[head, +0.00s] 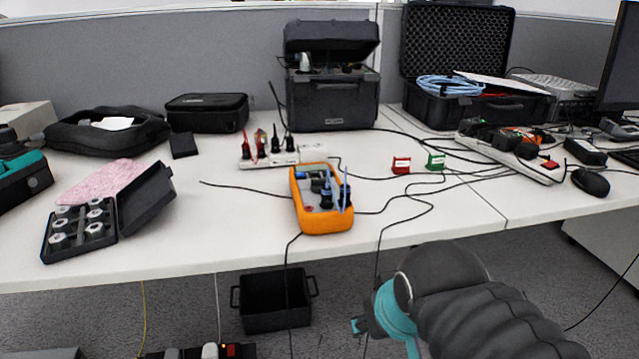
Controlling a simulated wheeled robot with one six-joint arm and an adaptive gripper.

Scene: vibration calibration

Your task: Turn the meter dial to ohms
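The meter (327,220) is an orange-cased handheld unit lying on the white table near its front edge, in the middle of the head view. Its face has a blue patch near the top. Dark and blue parts stand up over the lower face, so I cannot make out the dial or its setting. My gripper (360,324) shows only in part at the bottom, below and to the right of the meter, in front of the table edge. It is apart from the meter. Its fingers are too small and turned away to tell whether they are open.
An open black case with metal parts (79,247) lies left. A white power strip (268,161) is behind the meter. Red (401,166) and green (435,161) blocks stand right. Cables cross the table (470,225). A black crate (274,302) is on the floor.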

